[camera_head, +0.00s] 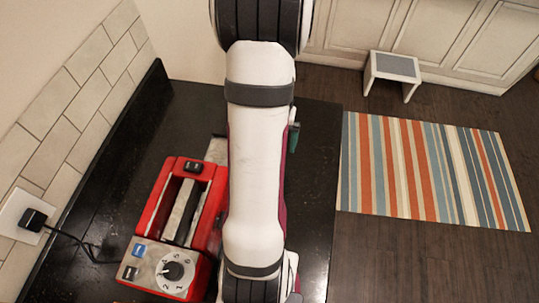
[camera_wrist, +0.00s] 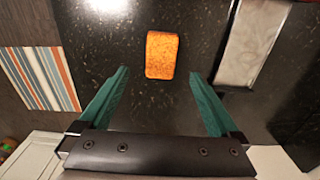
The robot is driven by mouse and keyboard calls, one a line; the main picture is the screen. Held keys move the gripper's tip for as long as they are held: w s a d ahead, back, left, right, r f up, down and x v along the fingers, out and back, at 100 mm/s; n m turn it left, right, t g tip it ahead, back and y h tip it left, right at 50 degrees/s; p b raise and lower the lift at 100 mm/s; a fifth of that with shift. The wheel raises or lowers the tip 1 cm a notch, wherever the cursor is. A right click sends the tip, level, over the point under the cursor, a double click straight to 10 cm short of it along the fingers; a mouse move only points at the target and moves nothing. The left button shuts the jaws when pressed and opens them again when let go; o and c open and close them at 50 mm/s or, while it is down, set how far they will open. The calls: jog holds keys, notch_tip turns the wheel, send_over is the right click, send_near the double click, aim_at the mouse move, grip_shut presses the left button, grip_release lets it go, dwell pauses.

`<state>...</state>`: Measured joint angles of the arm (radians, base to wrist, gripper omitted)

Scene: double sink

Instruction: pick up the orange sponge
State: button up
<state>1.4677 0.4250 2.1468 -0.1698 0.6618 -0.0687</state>
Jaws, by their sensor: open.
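The orange sponge (camera_wrist: 161,55) lies flat on the black countertop in the wrist view. It is a small rounded block, longer along the picture's vertical. My gripper (camera_wrist: 158,82) is open, with its two green fingers spread to either side below the sponge in the picture. The sponge lies just beyond the fingertips, roughly centred between them, and nothing is held. In the head view my white arm hides the sponge, and only a bit of a green finger (camera_head: 294,137) shows at the arm's right side.
A red toaster (camera_head: 152,268) with a cord stands left of my arm on the black countertop (camera_head: 317,170). A metallic grey slab-like surface (camera_wrist: 252,42) lies right of the sponge in the wrist view. A striped rug (camera_head: 430,170) and white stool (camera_head: 393,68) are on the floor.

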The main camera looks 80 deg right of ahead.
notch_tip(320, 180, down, 6)
jog(key=shift+a+f, duration=0.15)
jog(key=shift+f, duration=0.05)
jog(key=c, duration=1.5)
notch_tip(320, 180, up, 5)
jog(key=shift+s+f, duration=0.15)
jog(key=shift+f, duration=0.05)
jog(key=shift+c, duration=0.2)
jog(key=s+a+r, duration=0.5)
jog(key=s+r, duration=0.1)
jog(key=s, duration=0.4)
jog(key=shift+r, duration=0.25)
jog(key=shift+s, duration=0.1)
